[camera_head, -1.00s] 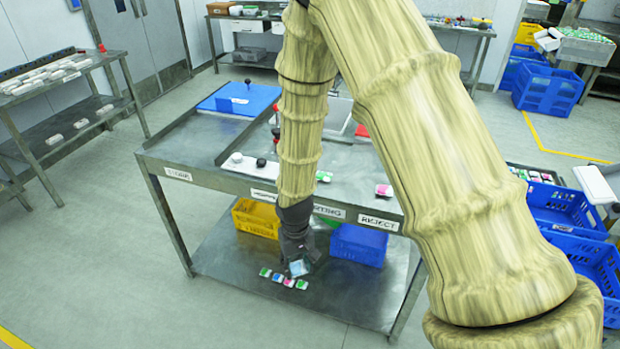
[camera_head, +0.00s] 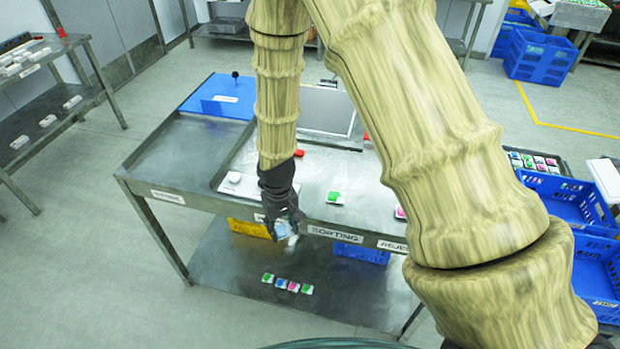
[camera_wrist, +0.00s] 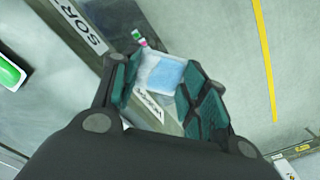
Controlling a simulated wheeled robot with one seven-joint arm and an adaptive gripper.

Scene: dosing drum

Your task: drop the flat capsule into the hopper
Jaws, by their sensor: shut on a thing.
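My gripper (camera_head: 286,232) is in front of the metal table's front edge, at about the height of the top, fingers pointing down. It is shut on a flat light-blue and white capsule (camera_wrist: 165,75), which sits between the two green-padded fingers in the wrist view. In the head view the capsule (camera_head: 283,228) is small and partly hidden by the fingers. I cannot pick out the hopper for certain in either view; my arm covers part of the table.
The metal table (camera_head: 190,150) has a "SORTING" label (camera_head: 335,233) on its front edge. A green-topped piece (camera_head: 335,198) lies on top. Several coloured pieces (camera_head: 287,285) lie in a row on the lower shelf. A blue board (camera_head: 222,95) is at the back left.

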